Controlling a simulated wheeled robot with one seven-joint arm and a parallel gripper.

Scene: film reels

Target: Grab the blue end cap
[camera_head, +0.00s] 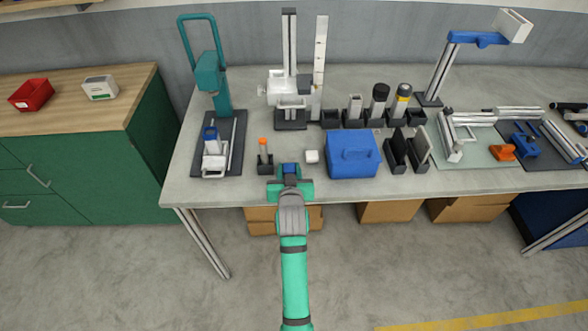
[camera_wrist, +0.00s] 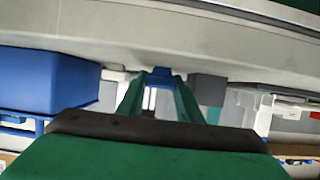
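The small blue end cap (camera_head: 290,169) is at the front of the bench, right at the tip of my gripper (camera_head: 290,176). In the wrist view the blue end cap (camera_wrist: 160,73) shows between the far ends of my green gripper's fingers (camera_wrist: 160,80), one finger on each side. The fingers stand apart, with a narrow pale strip visible between them below the cap. Whether the fingertips touch the cap, and what is under it, I cannot tell.
A dark holder with an orange-topped item (camera_head: 263,152) stands close left. A teal press (camera_head: 212,90) is farther left. The bench's front edge (camera_head: 370,198) runs under my arm.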

